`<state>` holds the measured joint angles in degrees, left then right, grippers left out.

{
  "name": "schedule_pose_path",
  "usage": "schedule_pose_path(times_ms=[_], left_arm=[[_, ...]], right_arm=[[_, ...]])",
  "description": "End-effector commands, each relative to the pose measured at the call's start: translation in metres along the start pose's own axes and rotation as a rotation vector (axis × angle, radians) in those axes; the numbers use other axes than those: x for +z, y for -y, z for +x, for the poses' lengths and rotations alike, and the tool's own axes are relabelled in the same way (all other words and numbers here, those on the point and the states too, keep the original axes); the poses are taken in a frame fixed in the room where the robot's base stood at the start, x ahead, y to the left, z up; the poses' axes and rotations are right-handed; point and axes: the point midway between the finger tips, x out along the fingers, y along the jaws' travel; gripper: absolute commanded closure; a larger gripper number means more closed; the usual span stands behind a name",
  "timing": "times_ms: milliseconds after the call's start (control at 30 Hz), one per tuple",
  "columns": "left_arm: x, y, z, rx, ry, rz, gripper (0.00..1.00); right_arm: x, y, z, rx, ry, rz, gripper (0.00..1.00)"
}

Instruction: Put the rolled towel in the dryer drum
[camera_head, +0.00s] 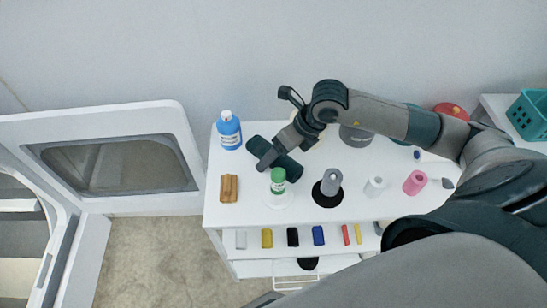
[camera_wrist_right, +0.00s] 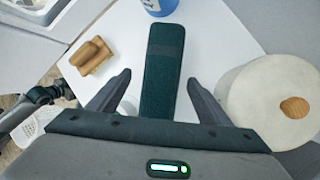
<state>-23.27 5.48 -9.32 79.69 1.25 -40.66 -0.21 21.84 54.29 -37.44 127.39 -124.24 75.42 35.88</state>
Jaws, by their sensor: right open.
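The dark green rolled towel (camera_head: 288,166) lies on the white shelf top, partly covered by my right gripper (camera_head: 270,156). In the right wrist view, the towel (camera_wrist_right: 165,62) extends away between the open fingers of my right gripper (camera_wrist_right: 158,80). Gaps show on both sides of it, and its near end is hidden by the gripper body. The dryer door (camera_head: 125,163), with a dark window, stands open at the left. Part of the dryer opening (camera_head: 22,225) shows at the lower left edge. My left gripper is not in view.
A blue bottle (camera_head: 229,132), brown wooden block (camera_head: 229,188) and green-capped bottle (camera_head: 278,181) stand near the towel. A grey spool (camera_head: 331,182) and pink roll (camera_head: 415,182) stand further right. A teal basket (camera_head: 530,115) is at the far right. Bare floor (camera_head: 150,262) lies below the door.

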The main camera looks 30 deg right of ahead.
Motion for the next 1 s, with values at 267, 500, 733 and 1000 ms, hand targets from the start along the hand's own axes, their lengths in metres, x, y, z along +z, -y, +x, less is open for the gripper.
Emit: schedule_pose_path(times_ms=[267, 500, 733, 1000], left_arm=[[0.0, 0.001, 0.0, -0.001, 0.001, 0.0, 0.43], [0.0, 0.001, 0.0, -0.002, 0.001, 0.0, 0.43], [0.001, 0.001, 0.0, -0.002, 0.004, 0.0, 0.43], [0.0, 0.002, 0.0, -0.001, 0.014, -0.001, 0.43]], right_arm=[[0.0, 0.0, 0.0, 0.0, 0.0, 0.0, 0.73], [0.0, 0.0, 0.0, 0.0, 0.0, 0.0, 0.74], [0.003, -0.002, -0.007, 0.0, 0.001, 0.001, 0.74], [0.018, -0.01, -0.04, 0.0, 0.005, -0.002, 0.74]])
